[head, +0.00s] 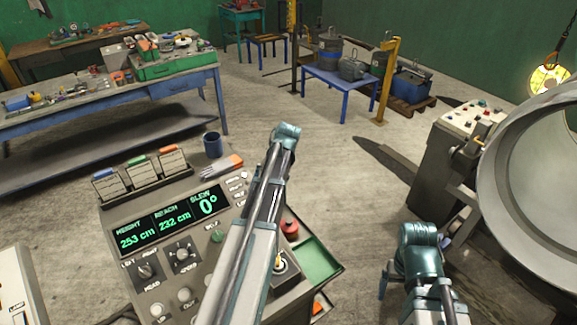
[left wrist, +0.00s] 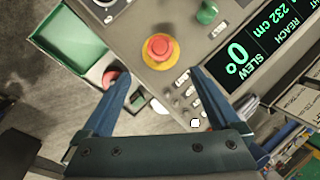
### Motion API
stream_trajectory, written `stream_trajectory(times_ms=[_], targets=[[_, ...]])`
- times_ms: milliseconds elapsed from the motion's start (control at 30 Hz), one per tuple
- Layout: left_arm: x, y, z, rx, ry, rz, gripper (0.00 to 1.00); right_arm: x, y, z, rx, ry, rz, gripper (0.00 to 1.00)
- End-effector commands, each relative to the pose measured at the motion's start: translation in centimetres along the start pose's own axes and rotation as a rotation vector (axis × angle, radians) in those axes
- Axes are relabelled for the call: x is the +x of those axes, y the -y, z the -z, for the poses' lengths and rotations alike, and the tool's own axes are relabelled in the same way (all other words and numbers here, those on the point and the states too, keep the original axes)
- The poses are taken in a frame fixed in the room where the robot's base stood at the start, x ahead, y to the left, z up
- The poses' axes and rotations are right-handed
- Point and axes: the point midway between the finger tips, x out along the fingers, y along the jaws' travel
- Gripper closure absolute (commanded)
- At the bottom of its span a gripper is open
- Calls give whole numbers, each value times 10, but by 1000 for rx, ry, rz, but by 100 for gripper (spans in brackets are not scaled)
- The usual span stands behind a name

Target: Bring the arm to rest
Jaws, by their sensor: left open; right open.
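A grey control console (head: 120,215) stands in front of me. Its display (head: 170,222) reads height 253 cm, reach 232 cm and slew 0°. A green knob (head: 216,236) and a joystick (head: 279,264) show on its panel. My left arm crosses the console in the head view, and I cannot make out its gripper there. In the left wrist view my left gripper (left wrist: 158,78) is open and empty above the console, near a red button (left wrist: 158,47) on a yellow disc. My right gripper (head: 412,278) is open at the lower right, apart from the console.
A dark mug (head: 212,144) and label cards (head: 140,170) are at the console's back. A green tray (head: 318,258) is at its right side. A second console (head: 450,150) and a large pale ring (head: 500,180) stand right. Tool-covered workbenches (head: 110,100) stand behind; the floor between is open.

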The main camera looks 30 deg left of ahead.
Motion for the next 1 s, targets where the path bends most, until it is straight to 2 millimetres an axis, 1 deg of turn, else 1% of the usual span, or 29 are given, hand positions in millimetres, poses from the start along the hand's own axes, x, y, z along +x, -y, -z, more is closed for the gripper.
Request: stream_trajectory(times_ms=[167, 367, 1000], targets=[[7, 0, 0, 0, 0, 0, 4, 7, 1, 0, 0, 0, 0, 11], [25, -1, 0, 0, 0, 0, 4, 24, 2, 2, 2, -1, 0, 11], [109, -2, 0, 0, 0, 0, 4, 103, 9, 7, 1, -3, -1, 11]])
